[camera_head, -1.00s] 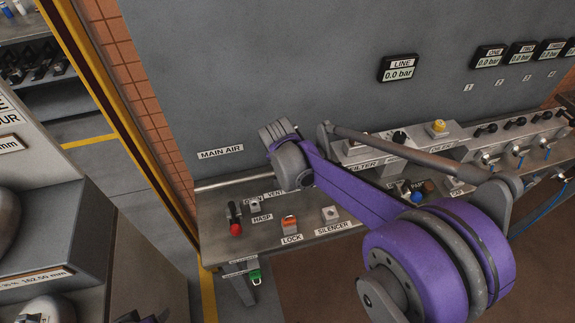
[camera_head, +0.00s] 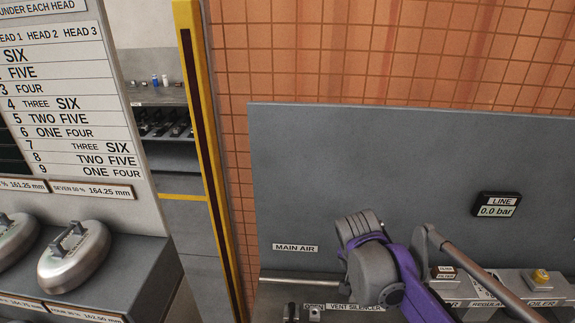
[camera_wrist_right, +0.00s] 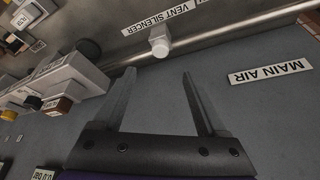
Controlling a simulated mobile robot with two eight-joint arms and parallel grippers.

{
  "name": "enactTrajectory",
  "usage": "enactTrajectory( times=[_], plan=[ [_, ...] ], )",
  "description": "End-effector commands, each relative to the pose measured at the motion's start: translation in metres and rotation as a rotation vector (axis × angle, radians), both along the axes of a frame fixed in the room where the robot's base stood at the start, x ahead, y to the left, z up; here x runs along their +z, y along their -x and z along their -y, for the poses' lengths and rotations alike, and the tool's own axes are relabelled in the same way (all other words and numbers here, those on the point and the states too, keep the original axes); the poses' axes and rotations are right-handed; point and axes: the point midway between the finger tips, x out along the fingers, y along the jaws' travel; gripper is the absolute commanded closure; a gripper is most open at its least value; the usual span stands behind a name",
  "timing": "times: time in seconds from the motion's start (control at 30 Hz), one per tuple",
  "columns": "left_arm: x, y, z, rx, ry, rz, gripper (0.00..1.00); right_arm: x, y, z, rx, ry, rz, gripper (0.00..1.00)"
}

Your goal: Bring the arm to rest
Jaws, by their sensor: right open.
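My right arm, purple and grey, comes in at the bottom right of the head view, in front of the grey panel (camera_head: 400,150). Its fingers are hidden there. In the right wrist view my right gripper (camera_wrist_right: 159,85) is open, with two dark fingers apart and nothing between them. A pale vent silencer (camera_wrist_right: 159,42) on the pipe lies just beyond the fingertips; it looks apart from them. The MAIN AIR label (camera_wrist_right: 271,72) is to the right of the fingers. My left gripper is not in view.
The LINE gauge (camera_head: 496,205) reads 0.0 bar. A yellow-topped oiler (camera_head: 540,279) stands at the bottom right. A yellow post (camera_head: 210,150) and a counter with metal weights (camera_head: 75,255) are on the left. An orange tiled wall (camera_head: 400,50) rises behind the panel.

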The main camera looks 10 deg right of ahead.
Motion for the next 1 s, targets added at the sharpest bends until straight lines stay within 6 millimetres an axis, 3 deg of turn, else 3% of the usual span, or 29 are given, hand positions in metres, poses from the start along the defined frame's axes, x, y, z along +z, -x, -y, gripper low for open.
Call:
enactTrajectory(
  times=[0.17, 0.4, 0.53, 0.7, 1.0],
  plan=[
    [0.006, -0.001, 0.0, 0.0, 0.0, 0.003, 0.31, -0.001, 0.033, -0.013, 0.118, -0.007, 0.001, 0.25],
    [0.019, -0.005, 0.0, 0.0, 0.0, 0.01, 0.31, -0.025, 0.12, -0.048, 0.466, -0.005, 0.028, 0.25],
    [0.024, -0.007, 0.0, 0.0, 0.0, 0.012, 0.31, -0.043, 0.155, -0.061, 0.618, 0.01, 0.053, 0.25],
    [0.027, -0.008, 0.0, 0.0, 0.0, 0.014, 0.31, -0.058, 0.177, -0.07, 0.72, 0.026, 0.072, 0.25],
    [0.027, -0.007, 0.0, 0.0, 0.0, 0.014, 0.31, -0.06, 0.18, -0.071, 0.736, 0.029, 0.075, 0.25]
  ],
)
